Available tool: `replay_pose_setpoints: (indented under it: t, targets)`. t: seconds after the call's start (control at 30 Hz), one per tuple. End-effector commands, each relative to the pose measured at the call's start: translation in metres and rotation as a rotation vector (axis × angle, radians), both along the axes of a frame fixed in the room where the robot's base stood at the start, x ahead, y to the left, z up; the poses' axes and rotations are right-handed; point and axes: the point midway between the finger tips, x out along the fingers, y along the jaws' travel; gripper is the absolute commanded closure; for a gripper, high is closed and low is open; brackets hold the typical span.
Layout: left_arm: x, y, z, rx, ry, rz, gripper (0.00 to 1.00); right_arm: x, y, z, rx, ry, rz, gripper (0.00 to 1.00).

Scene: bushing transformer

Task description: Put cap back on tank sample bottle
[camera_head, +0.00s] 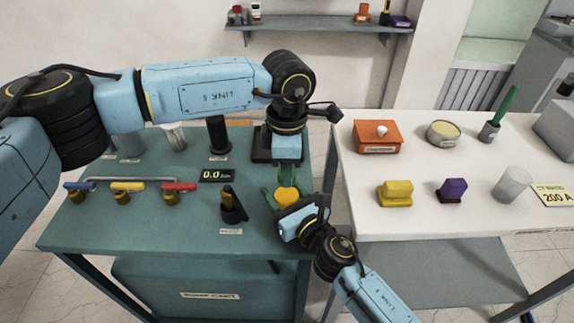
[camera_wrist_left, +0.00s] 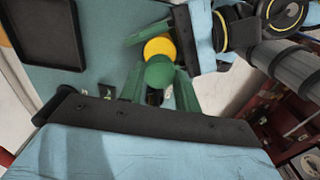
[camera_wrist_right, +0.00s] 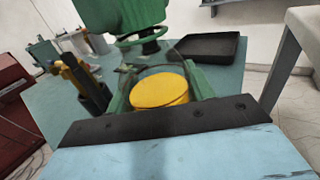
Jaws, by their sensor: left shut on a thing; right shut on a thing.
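My left gripper (camera_head: 288,177) points down from above and is shut on a rounded green cap (camera_wrist_left: 160,72). My right gripper (camera_head: 283,201) comes in from the front right and is shut on the sample bottle, whose round yellow top (camera_head: 287,195) shows between the green fingers. The yellow top is also seen in the right wrist view (camera_wrist_right: 160,90) and left wrist view (camera_wrist_left: 157,46). In the right wrist view the left fingers are above and beyond the yellow top, with a visible gap. The bottle's lower body is hidden.
A black tray (camera_wrist_right: 212,46) lies behind the grippers on the teal table (camera_head: 150,220). A dark holder with a yellow-and-black tool (camera_head: 233,207) stands to the left. The white table (camera_head: 440,222) with several objects is on the right, across a gap.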

Motion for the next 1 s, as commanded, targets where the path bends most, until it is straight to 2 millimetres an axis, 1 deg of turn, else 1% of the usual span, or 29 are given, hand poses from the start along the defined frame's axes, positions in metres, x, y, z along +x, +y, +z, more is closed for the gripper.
replay_pose_setpoints:
  t: [0.1, 0.8, 1.0]
  targets:
    - [-0.0003, -0.0003, 0.0003, -0.001, 0.000, -0.221, 0.92, -0.0003, -0.0001, -0.0010, 0.000, 0.002, 0.000, 1.00]
    - [-0.0010, 0.0004, -0.0005, -0.001, 0.001, -1.556, 0.92, -0.0002, -0.0002, -0.0012, -0.001, 0.003, -0.001, 1.00]
    - [-0.0009, 0.0006, -0.0007, -0.002, 0.001, -1.888, 0.92, -0.0002, -0.0003, -0.0012, -0.001, 0.003, -0.001, 1.00]
